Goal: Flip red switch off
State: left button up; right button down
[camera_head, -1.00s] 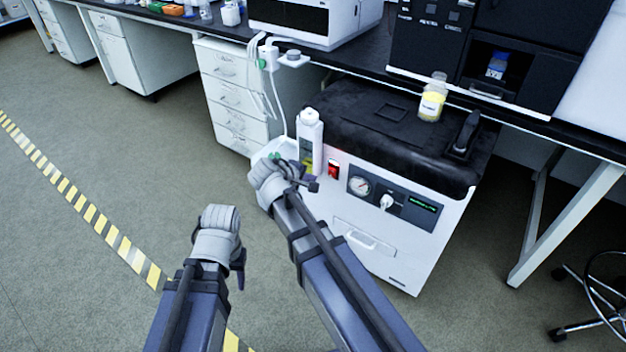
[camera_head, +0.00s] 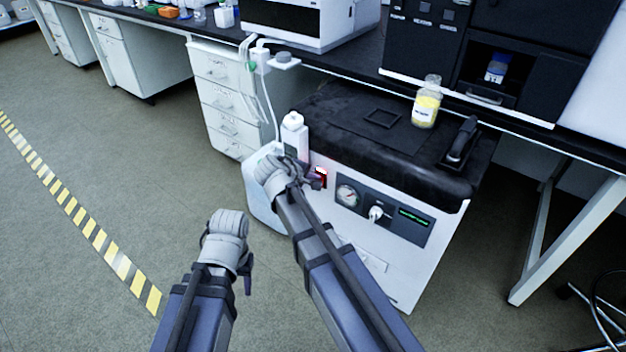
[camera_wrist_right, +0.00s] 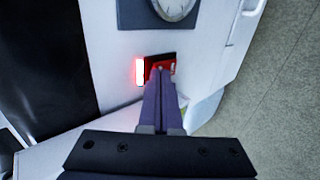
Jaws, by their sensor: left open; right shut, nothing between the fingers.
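The red switch (camera_head: 321,171) is on the front panel of the white cabinet (camera_head: 395,275), left of the round gauge. It also shows in the right wrist view (camera_wrist_right: 160,64), with a bright red-white glow along its left side. My right gripper (camera_head: 317,182) is at the switch and covers its lower part. In the right wrist view its fingers (camera_wrist_right: 160,76) are shut with nothing between them, tips over the switch's lower part; contact is hard to tell. My left gripper (camera_head: 247,276) is open and empty over the floor, away from the cabinet.
A gauge (camera_head: 347,194), a white knob (camera_head: 376,213) and a green display (camera_head: 412,218) sit right of the switch. A white bottle (camera_head: 294,138) stands close beside my right gripper. A yellow-filled jar (camera_head: 427,106) stands on the cabinet's black top. Floor at left is clear.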

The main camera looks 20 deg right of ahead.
jog(key=shift+w+d+r, duration=0.1)
jog(key=shift+w+d, duration=0.05)
jog(key=shift+r, duration=0.1)
jog(key=shift+r+p, duration=0.7)
